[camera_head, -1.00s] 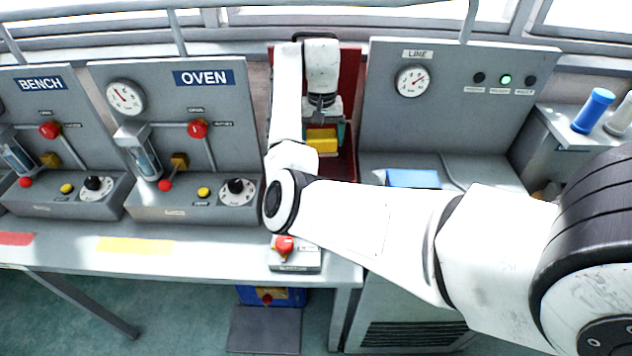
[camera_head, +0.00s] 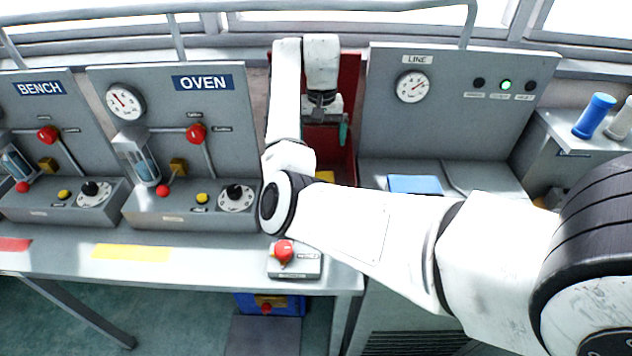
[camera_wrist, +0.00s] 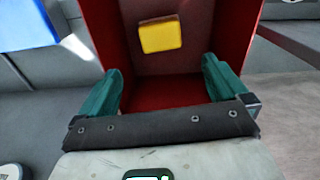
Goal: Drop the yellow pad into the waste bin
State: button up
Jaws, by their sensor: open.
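The yellow pad (camera_head: 325,176) shows as a small patch above my forearm, below my gripper in the head view. In the wrist view the yellow pad (camera_wrist: 161,36) is whole, inside the red walls of the waste bin (camera_wrist: 236,35), apart from the fingers. The tall red bin (camera_head: 350,75) stands between the OVEN and LINE panels; my arm hides its lower part. My gripper (camera_head: 326,135) is over the bin, pointing down. In the wrist view its teal fingers (camera_wrist: 162,80) are spread with nothing between them.
The OVEN panel (camera_head: 220,110) stands left of the bin, the LINE panel (camera_head: 455,125) right. A blue pad (camera_head: 415,185) lies on the counter at right. A red-knobbed box (camera_head: 294,264) sits at the bench's front. My arm crosses the front right.

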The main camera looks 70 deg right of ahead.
notch_tip(320, 180, up, 8)
jog(key=p, duration=0.2)
dwell(0.7)
